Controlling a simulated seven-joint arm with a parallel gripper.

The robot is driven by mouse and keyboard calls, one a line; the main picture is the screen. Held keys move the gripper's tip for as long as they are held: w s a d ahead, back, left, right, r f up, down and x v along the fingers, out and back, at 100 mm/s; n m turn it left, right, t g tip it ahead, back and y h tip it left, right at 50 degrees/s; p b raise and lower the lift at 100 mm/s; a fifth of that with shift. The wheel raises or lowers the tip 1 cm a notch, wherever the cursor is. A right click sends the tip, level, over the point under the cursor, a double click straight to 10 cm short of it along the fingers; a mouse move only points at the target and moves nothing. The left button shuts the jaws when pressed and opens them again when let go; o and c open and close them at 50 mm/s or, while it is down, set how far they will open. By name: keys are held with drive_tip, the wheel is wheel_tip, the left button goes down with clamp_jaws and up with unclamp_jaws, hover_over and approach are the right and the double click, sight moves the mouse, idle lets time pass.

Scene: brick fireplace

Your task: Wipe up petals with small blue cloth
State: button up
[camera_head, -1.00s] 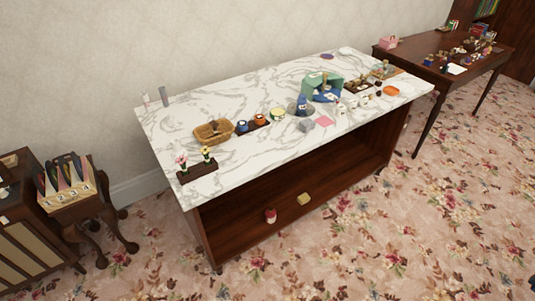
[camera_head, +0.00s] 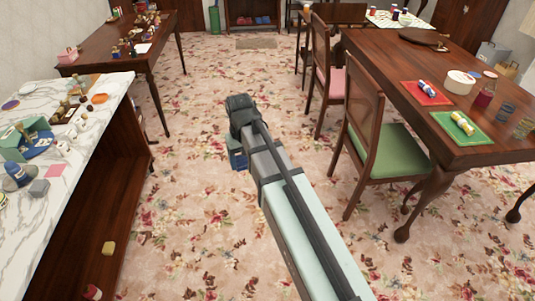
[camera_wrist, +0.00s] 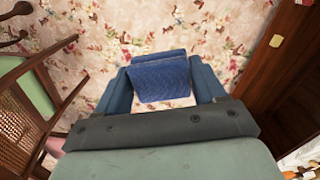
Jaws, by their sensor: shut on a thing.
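My gripper (camera_wrist: 160,85) is shut on a small blue cloth (camera_wrist: 160,80), which hangs folded between the two blue fingers in the wrist view. In the head view my arm reaches forward over the open floor, and the gripper (camera_head: 238,158) is partly hidden behind my wrist. The cloth cannot be told apart from the fingers there. The patterned floral carpet (camera_head: 205,235) lies below. I cannot tell loose petals from its printed flowers.
A marble-topped counter (camera_head: 88,130) with many small items stands at the left. A chair with a green seat (camera_head: 385,150) and a dining table (camera_head: 400,60) stand at the right. A dark wooden table (camera_head: 165,35) is at the back left. Carpet between them is clear.

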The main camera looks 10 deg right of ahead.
drive_tip(key=s+a+n, duration=0.2)
drive_tip(key=s+a, duration=0.2)
drive_tip(key=a, duration=0.7)
drive_tip(key=s+a+n, duration=0.2)
drive_tip(key=s+a, duration=0.2)
drive_tip(key=a, duration=0.6)
drive_tip(key=s+a+n, duration=0.2)
drive_tip(key=s+a, duration=0.2)
drive_tip(key=a, duration=0.7)
drive_tip(key=s+a+r+n, duration=0.1)
drive_tip(key=s+a+n, duration=0.1)
drive_tip(key=s+a, duration=1.2)
drive_tip(key=s+a+r+n, duration=0.1)
drive_tip(key=s+a+n, duration=0.2)
drive_tip(key=s+a, duration=1.1)
drive_tip(key=w+a+m, duration=0.2)
drive_tip(key=a, duration=0.5)
drive_tip(key=w+a+m, duration=0.3)
drive_tip(key=a, duration=0.4)
drive_tip(key=shift+r, duration=0.3)
